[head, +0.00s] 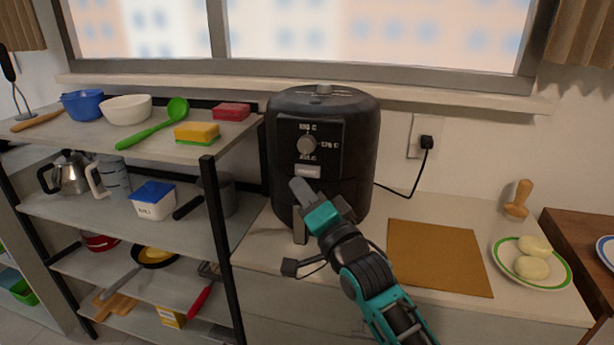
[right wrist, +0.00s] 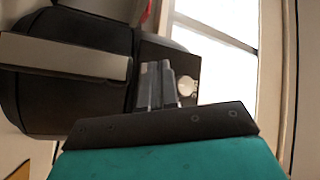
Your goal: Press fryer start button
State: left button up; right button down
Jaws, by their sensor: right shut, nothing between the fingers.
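The black air fryer (head: 355,120) stands upright on the counter against the wall. Its front panel has a round grey knob (head: 307,145) with white lettering around it. A small light rectangular button or label (head: 308,171) sits below the knob. My right gripper (head: 298,187) is shut and empty, its fingertips just below that rectangle in the head view. In the right wrist view the closed fingers (right wrist: 155,84) point at the panel beside the knob (right wrist: 186,86) and hide the rectangle. I cannot tell whether they touch the panel. My left gripper is not in view.
The fryer's pale handle (right wrist: 65,54) is close to my right fingers. A shelf rack (head: 225,203) with bowls and utensils stands left. A brown mat (head: 438,258) and a plate (head: 505,268) lie right on the counter. A power cord (head: 405,193) runs to the wall.

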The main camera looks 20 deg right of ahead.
aim_at(307, 171)
jog(key=shift+w+d, duration=0.35)
jog(key=shift+w, duration=0.15)
jog(key=shift+w+d, duration=0.1)
jog(key=shift+w, duration=0.05)
dwell(0.8)
jog(key=shift+w+r, duration=0.1)
dwell(0.8)
jog(key=shift+w+d, duration=0.25)
